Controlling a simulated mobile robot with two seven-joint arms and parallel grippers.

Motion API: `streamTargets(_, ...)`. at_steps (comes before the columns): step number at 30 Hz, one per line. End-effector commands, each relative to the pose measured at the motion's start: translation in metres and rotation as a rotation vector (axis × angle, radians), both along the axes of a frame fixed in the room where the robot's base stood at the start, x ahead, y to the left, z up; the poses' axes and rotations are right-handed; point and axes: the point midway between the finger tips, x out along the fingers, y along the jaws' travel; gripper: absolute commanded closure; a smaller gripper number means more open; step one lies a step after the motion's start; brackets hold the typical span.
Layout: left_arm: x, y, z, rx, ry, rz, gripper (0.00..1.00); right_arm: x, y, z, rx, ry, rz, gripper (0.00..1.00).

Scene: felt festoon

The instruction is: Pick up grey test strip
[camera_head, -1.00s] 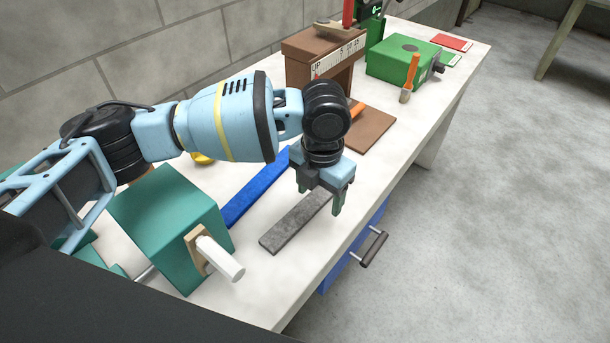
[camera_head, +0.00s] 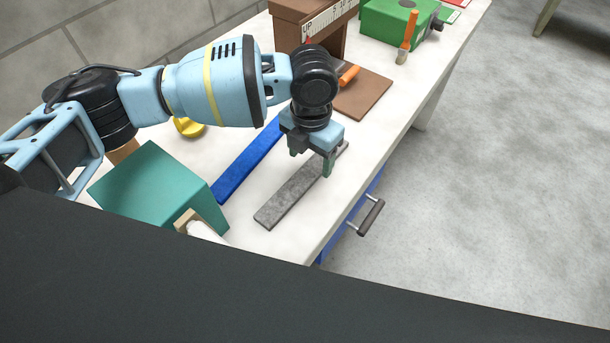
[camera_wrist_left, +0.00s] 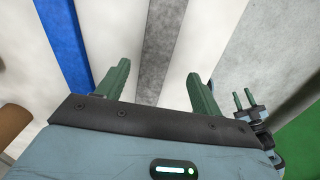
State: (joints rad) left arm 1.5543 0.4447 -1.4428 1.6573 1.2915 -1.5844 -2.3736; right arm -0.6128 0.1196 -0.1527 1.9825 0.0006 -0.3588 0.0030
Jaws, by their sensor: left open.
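The grey test strip (camera_head: 290,197) lies flat on the white table, near its front edge. In the left wrist view the grey strip (camera_wrist_left: 157,50) runs between the two fingers, with white table showing on both sides of it. My left gripper (camera_head: 312,165) is open above the far part of the strip and hides some of it. In the left wrist view the open left gripper (camera_wrist_left: 160,82) has its green fingers apart, one on each side of the strip, with nothing held. My right gripper is not clearly seen in the head view.
A blue strip (camera_head: 250,160) lies parallel, left of the grey one. A teal box (camera_head: 150,185) stands at the near left. A brown stand (camera_head: 300,20), an orange-handled tool (camera_head: 348,75) and a green box (camera_head: 392,20) are farther back. A drawer handle (camera_head: 371,217) sticks out below the table edge.

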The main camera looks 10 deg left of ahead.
Motion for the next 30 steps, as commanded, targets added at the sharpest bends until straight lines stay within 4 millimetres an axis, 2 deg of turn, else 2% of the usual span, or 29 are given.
streamTargets(10, 0.0, 0.006, -0.044, 0.003, 0.002, 0.001, 0.34, 0.006, 0.001, 0.006, 0.003, -0.015, -0.004, 0.64)
streamTargets(20, 0.0, 0.006, -0.049, 0.002, 0.001, 0.001, 0.35, 0.007, 0.003, 0.006, 0.008, -0.016, -0.01, 0.64)
streamTargets(30, 0.0, 0.006, -0.049, 0.002, 0.001, 0.001, 0.79, 0.007, 0.002, 0.006, 0.006, -0.016, -0.007, 0.64)
